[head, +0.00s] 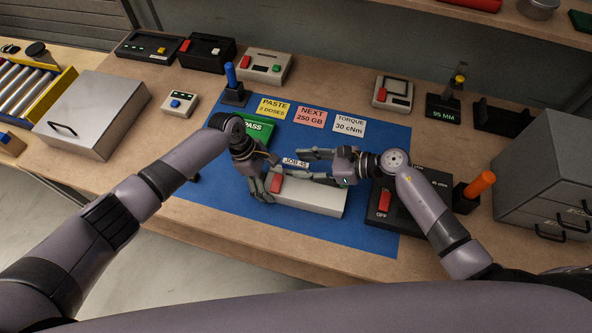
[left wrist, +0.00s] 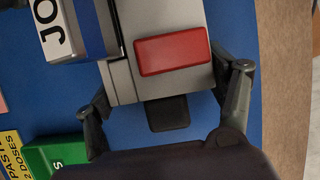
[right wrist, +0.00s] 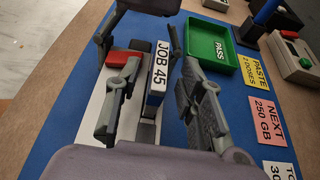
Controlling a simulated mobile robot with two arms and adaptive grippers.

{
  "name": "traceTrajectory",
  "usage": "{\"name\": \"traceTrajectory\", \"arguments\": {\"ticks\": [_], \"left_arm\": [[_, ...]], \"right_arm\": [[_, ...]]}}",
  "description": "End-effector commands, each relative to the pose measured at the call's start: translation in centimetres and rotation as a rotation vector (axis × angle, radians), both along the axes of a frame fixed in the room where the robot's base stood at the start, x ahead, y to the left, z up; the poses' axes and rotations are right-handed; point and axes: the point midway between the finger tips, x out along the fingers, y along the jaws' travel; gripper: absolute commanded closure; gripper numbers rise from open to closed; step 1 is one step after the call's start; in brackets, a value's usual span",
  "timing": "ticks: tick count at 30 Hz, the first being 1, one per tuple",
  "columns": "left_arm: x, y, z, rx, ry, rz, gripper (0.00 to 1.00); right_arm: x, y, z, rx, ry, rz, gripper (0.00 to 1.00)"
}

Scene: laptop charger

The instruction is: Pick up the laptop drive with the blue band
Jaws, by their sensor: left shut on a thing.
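The laptop drive with the blue band (left wrist: 92,28) carries a white "JOB 45" label (right wrist: 160,66). In the head view, mostly the label (head: 295,162) shows between my grippers. My right gripper (right wrist: 158,104) is open, with one finger on either side of the drive; I cannot tell whether either touches it. My left gripper (head: 262,188) is shut on the long pale-grey device with a red block (head: 318,198), gripping its left end. In the left wrist view, my left gripper (left wrist: 165,105) has its fingers at both sides of this device, beside the drive.
A blue mat (head: 220,195) lies under the work. A green PASS tray (head: 258,128) stands just behind my left gripper. A black box with a red switch (head: 383,203) and an orange-handled tool (head: 480,184) stand at right. Note cards (head: 311,117) lie behind.

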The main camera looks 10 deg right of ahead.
Motion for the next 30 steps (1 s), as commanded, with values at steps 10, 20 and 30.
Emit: {"name": "traceTrajectory", "arguments": {"ticks": [10, 20, 30], "left_arm": [[0.0, 0.0, 0.0, 0.001, 0.001, 0.001, 0.47], [0.0, 0.0, -0.1, 0.001, 0.000, 0.001, 0.47], [0.0, 0.0, -0.1, 0.002, 0.000, 0.001, 0.47]], "right_arm": [[0.9, 2.5, -1.1, 0.000, 0.000, 0.000, 0.64], [0.8, 2.4, -1.1, 0.000, 0.000, 0.000, 0.78], [0.8, 2.4, -1.1, 0.000, 0.000, 0.000, 1.00]]}}
